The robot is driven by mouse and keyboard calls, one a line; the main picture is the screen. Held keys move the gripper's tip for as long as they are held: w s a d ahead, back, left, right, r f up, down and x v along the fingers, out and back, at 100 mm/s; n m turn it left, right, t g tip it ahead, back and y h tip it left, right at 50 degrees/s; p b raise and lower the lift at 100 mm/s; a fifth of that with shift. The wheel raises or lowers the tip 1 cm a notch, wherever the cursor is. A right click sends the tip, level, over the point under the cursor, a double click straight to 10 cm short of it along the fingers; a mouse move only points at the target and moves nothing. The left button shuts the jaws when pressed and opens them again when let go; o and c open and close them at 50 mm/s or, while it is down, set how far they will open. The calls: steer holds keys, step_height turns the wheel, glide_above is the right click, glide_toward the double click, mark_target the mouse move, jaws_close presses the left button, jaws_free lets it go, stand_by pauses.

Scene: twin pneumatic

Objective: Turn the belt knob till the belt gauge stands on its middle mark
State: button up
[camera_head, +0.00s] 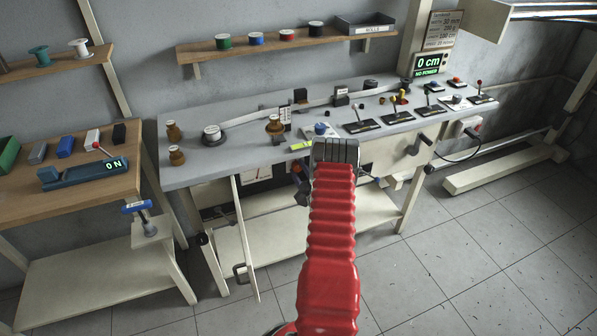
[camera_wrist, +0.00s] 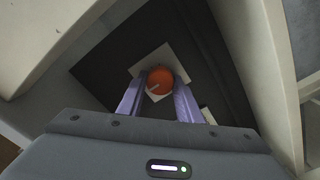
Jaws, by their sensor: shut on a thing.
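In the wrist view an orange round knob (camera_wrist: 161,76) with a white pointer line sits on a pale square plate (camera_wrist: 142,69) on a dark panel (camera_wrist: 112,62). The white line points to the lower left. My gripper (camera_wrist: 158,90) has its two purple fingers on either side of the knob, shut on it.
The grey bench (camera_head: 245,146) carries spools, small brown pots and several levers. A green display (camera_head: 431,64) reads "0 cm" and "NO POWER". A wooden table (camera_head: 75,192) stands at left. Pale frame parts (camera_wrist: 272,75) flank the panel closely.

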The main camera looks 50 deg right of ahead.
steer(key=shift+a+f, duration=0.1)
steer(key=shift+a, duration=0.05)
steer(key=shift+c, duration=0.7)
steer(key=shift+m, duration=0.3)
steer(key=m, duration=0.3)
steer(key=shift+m, duration=2)
steer(key=shift+f, duration=0.1)
steer(key=o, duration=0.8)
steer(key=shift+c, duration=0.2)
steer(key=shift+o, duration=1.4)
steer(key=shift+s, duration=0.1)
